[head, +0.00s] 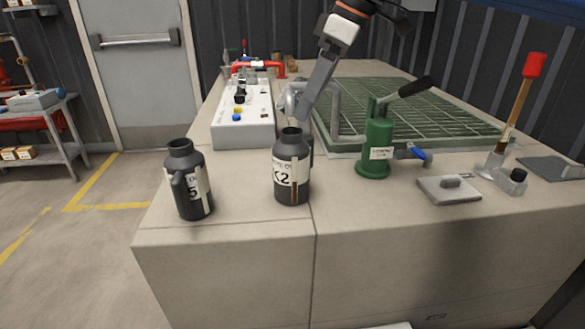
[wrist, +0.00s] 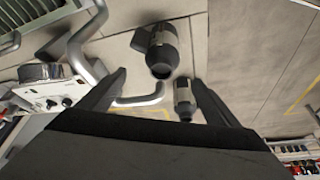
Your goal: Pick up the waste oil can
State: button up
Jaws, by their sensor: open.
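Two dark cans stand upright on the bench top. The middle can (head: 291,170) has a white label reading about "K2", with its upper line only partly readable. The left can (head: 187,182) has a label with a "5". I cannot tell for certain from the lettering which is the waste oil can. My gripper (head: 294,108) is behind and above the middle can, apart from it as far as I can tell. In the wrist view my gripper (wrist: 160,77) is open and empty, with the middle can (wrist: 163,48) and the smaller-looking left can (wrist: 184,98) beyond the fingers.
A white control box (head: 243,122) stands behind the cans. A bent grey pipe (head: 334,108) and a green hand pump (head: 377,145) stand right of the middle can. A green grating (head: 375,100) lies behind. The bench front between the two cans is clear.

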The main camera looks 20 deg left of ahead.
aim_at(293, 131)
jog(key=x, duration=0.8)
jog(key=shift+s+a+f, duration=0.25)
jog(key=shift+s+a, duration=0.05)
jog(key=shift+a, duration=0.1)
jog(key=shift+a+f, duration=0.25)
jog(key=shift+f, duration=0.4)
jog(key=c, duration=2)
jog(key=shift+r, duration=0.1)
grip_shut()
